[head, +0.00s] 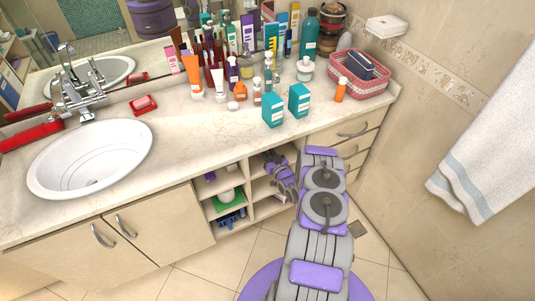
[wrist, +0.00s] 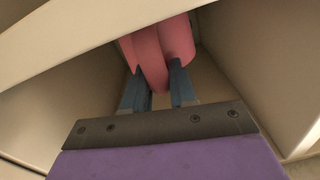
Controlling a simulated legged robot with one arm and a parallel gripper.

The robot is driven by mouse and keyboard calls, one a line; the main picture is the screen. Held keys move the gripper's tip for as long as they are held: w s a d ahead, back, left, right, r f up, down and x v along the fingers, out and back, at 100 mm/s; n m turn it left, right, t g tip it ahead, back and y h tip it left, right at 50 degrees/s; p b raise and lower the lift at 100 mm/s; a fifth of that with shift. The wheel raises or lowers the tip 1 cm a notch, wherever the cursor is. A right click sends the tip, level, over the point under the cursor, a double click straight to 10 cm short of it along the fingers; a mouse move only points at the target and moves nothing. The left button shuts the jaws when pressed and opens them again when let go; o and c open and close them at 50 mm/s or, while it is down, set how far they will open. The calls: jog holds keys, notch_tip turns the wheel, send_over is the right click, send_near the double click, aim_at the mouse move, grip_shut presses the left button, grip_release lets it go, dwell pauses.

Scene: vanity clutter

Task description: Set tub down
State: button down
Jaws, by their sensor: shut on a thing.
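My gripper (head: 273,160) reaches into an upper open compartment of the shelf unit (head: 246,196) under the counter. In the wrist view its two blue-grey fingers (wrist: 157,80) are shut on a smooth pink tub (wrist: 152,50), one on each side. Only the tub's rounded lower part shows; a pale board edge cuts off its top. The tub cannot be made out in the head view, where the gripper and counter hide it. I cannot tell whether it touches the shelf.
Pale compartment walls (wrist: 225,60) stand close around my gripper. A white roll-like thing (head: 227,195) and a green thing (head: 228,203) lie in the compartments to the left. Bottles and two teal boxes (head: 272,110) crowd the counter above.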

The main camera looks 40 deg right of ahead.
jog(key=c, duration=0.9)
grip_release()
jog(key=shift+f, duration=0.1)
jog(key=p+v, duration=0.2)
jog(key=v, duration=1)
jog(key=shift+s, duration=0.15)
